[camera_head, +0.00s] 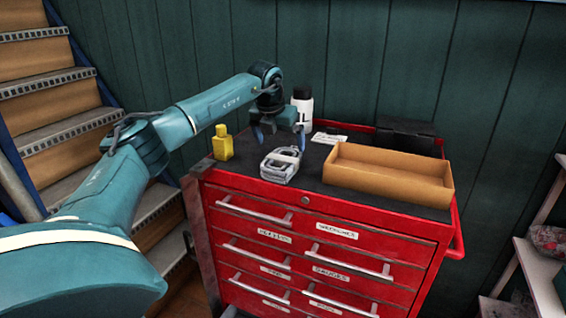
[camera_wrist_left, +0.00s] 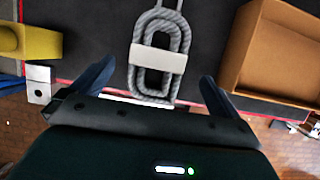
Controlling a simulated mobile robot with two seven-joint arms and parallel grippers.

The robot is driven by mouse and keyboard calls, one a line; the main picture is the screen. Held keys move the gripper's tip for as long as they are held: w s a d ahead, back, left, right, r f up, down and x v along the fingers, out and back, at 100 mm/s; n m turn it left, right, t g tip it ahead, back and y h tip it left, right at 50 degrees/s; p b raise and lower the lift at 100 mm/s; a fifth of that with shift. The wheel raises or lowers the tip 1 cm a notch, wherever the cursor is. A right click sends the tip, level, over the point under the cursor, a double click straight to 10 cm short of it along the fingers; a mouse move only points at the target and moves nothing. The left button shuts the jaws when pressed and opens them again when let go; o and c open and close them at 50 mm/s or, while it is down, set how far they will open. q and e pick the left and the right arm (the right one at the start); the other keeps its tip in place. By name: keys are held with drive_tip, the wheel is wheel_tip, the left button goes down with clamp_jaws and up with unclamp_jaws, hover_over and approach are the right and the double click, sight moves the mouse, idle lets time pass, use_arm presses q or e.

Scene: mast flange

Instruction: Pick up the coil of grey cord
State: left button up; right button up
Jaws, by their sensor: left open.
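The coil of grey cord (camera_head: 280,166) lies flat on the dark top of the red tool chest, near its front edge. A pale band wraps its middle. In the left wrist view the coil (camera_wrist_left: 160,86) lies lengthwise ahead of my gripper, roughly between the line of the two fingers. My left gripper (camera_head: 278,138) is open and empty above the chest top, just behind and over the coil in the head view. Its two blue fingers (camera_wrist_left: 157,88) are spread wide, apart from the cord. My right gripper is not in view.
A yellow bottle (camera_head: 222,143) stands left of the coil, and an open cardboard tray (camera_head: 390,192) lies to its right. Behind are a white bottle with a dark cap (camera_head: 302,108), a white card (camera_head: 329,138) and a black case (camera_head: 405,136). Red drawers (camera_head: 300,250) form the front.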

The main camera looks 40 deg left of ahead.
sight(282, 158)
use_arm(q)
drive_tip(key=shift+x, duration=0.95)
drive_tip(key=shift+s+p+x, duration=0.15)
drive_tip(key=shift+p+x, duration=0.1)
drive_tip(key=shift+x, duration=1.1)
drive_tip(key=shift+s+p+x, duration=0.1)
drive_tip(key=shift+p+x, duration=0.15)
drive_tip(key=shift+x, duration=1.1)
drive_tip(key=shift+f, duration=0.1)
drive_tip(key=shift+c, duration=0.2)
drive_tip(key=c, duration=0.9)
